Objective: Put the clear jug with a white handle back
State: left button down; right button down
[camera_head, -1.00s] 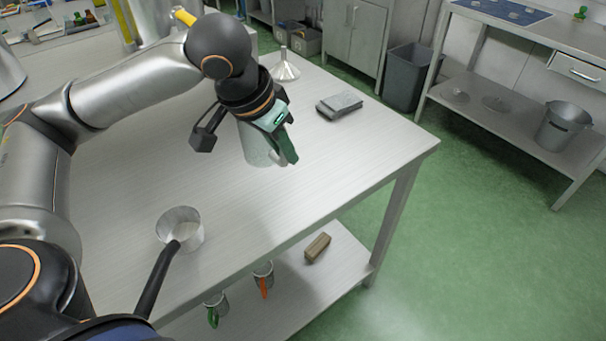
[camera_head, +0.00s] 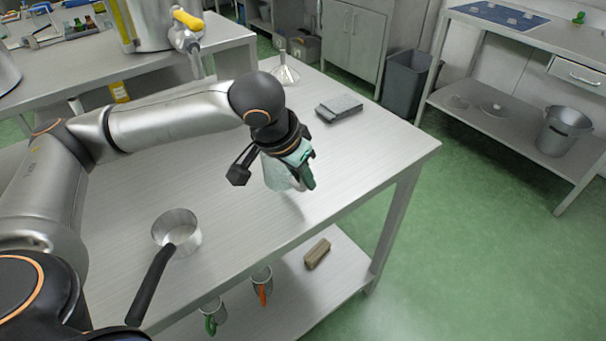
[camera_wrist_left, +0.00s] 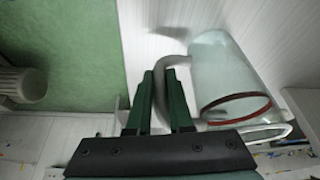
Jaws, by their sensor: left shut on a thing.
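The clear jug (camera_head: 278,175) hangs from my left gripper (camera_head: 306,178), over the right part of the steel table (camera_head: 240,225). In the left wrist view, my left gripper's green fingers (camera_wrist_left: 165,100) are shut around its whitish handle (camera_wrist_left: 172,68). The jug body (camera_wrist_left: 222,70) is see-through with a red line near one end and lies to the right of the fingers. It looks tilted in the head view, partly hidden by the gripper. A shadow beside it suggests it is off the table. My right gripper is not in view.
A saucepan (camera_head: 180,228) with a black handle stands at the table's front left. A grey block (camera_head: 339,107) and a metal funnel (camera_head: 285,72) are at the back. The lower shelf holds two mugs and a brown block (camera_head: 317,253). Table space around the jug is clear.

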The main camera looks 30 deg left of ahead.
pick_arm(q)
jog(key=c, duration=0.9)
grip_release()
jog(key=shift+o, duration=0.4)
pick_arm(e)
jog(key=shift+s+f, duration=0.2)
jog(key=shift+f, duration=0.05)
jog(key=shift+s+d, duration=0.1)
pick_arm(q)
jog(key=shift+r, duration=0.3)
jog(key=p+v, duration=0.3)
jog(key=v, duration=0.8)
jog(key=shift+s+r, duration=0.2)
jog(key=shift+r, duration=0.05)
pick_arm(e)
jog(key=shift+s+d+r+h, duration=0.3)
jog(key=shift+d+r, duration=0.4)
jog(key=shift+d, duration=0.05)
pick_arm(q)
jog(key=shift+a, duration=0.1)
